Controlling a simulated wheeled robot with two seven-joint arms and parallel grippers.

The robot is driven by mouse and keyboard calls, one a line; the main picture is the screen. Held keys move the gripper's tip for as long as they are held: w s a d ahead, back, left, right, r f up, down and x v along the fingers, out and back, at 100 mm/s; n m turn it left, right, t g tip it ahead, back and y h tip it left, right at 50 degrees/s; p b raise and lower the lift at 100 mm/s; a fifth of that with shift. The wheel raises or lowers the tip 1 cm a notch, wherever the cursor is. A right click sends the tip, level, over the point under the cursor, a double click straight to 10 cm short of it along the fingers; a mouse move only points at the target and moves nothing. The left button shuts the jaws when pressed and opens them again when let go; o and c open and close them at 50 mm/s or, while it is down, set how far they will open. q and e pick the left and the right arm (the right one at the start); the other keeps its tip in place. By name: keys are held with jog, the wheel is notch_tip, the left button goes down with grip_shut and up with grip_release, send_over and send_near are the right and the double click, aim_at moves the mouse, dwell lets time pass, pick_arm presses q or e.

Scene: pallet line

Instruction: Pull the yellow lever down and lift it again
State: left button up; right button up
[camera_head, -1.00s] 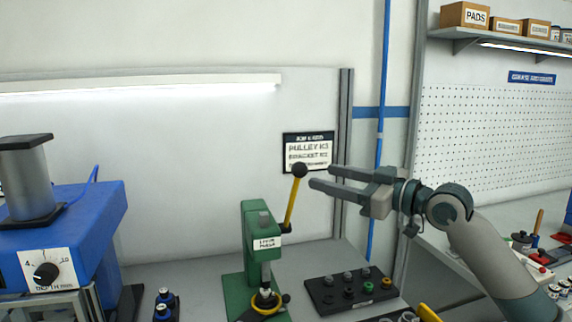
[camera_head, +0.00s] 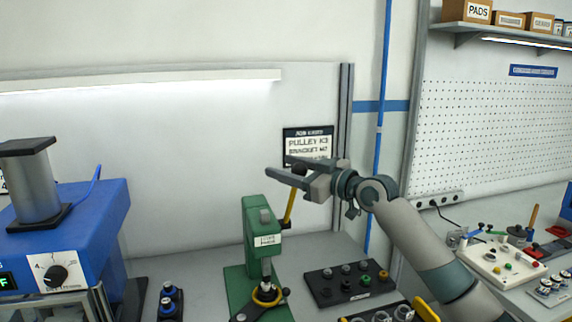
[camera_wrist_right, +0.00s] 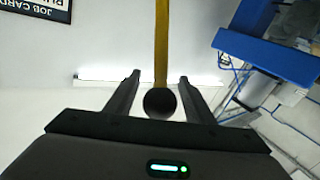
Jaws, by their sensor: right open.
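The yellow lever (camera_head: 290,207) stands raised and slightly tilted on the green press (camera_head: 257,235), with a dark ball knob at its top. My right gripper (camera_head: 283,168) is open at the knob, its fingers reaching in from the right. In the right wrist view, the black knob (camera_wrist_right: 160,103) sits between the two open fingers (camera_wrist_right: 158,97), with a gap on each side. The yellow bar (camera_wrist_right: 161,45) runs away from it. My left gripper is not in view.
A blue machine (camera_head: 75,240) with a dial stands at the left. A black tray (camera_head: 349,284) with small parts lies right of the press. A job card (camera_head: 308,143) hangs on the panel behind the gripper. The bench at the right holds several loose items.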

jog(key=shift+w, duration=0.1)
jog(key=shift+c, duration=0.7)
grip_shut()
jog(key=shift+f, duration=0.1)
